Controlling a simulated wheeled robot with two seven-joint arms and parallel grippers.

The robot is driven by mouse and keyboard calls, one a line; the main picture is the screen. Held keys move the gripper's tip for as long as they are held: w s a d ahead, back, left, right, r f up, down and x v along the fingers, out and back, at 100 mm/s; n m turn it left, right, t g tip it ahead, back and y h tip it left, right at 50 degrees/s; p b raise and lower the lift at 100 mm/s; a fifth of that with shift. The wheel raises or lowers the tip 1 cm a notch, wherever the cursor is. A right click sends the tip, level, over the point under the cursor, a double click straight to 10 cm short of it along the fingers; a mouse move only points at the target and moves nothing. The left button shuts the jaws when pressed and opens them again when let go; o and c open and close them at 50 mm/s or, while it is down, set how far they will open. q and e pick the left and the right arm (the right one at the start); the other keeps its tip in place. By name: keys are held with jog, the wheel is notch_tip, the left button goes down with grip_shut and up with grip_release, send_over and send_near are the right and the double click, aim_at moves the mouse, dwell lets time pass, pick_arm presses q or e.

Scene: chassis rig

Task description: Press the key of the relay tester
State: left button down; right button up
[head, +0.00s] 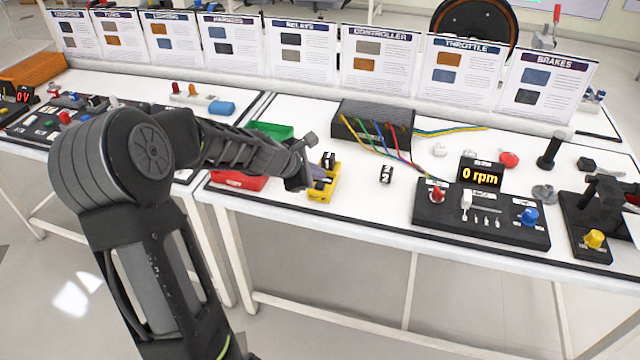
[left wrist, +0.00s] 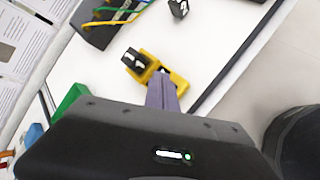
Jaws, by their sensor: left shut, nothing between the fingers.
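The relay tester (head: 325,191) is a small yellow unit near the front edge of the white table, and it also shows in the left wrist view (left wrist: 179,84). A black relay marked 1 (head: 328,160) sits at its far end; it shows in the left wrist view too (left wrist: 134,60). My left gripper (head: 317,174) is shut and empty, its purple-grey fingers (left wrist: 162,92) together at the tester's near part. The fingers cover part of the tester, and I cannot make out its key. Whether they touch it I cannot tell. My right gripper is not in view.
A black relay marked 2 (head: 386,175) stands to the right. A red bin (head: 238,181) and a green bin (head: 270,130) lie to the left. Behind is a black controller box (head: 373,122) with coloured wires. A control panel (head: 480,218) with an rpm display stands further right.

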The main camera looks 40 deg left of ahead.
aim_at(317, 186)
pick_arm(q)
jog(key=shift+f+b, duration=0.45)
jog(key=shift+f+b, duration=0.45)
dwell(0.8)
jog(key=shift+r, duration=0.1)
jog(key=shift+r+p, duration=0.8)
jog(key=shift+p, duration=0.05)
notch_tip(317, 186, up, 5)
jog(key=p, duration=0.4)
jog(key=shift+p, duration=0.35)
dwell(0.7)
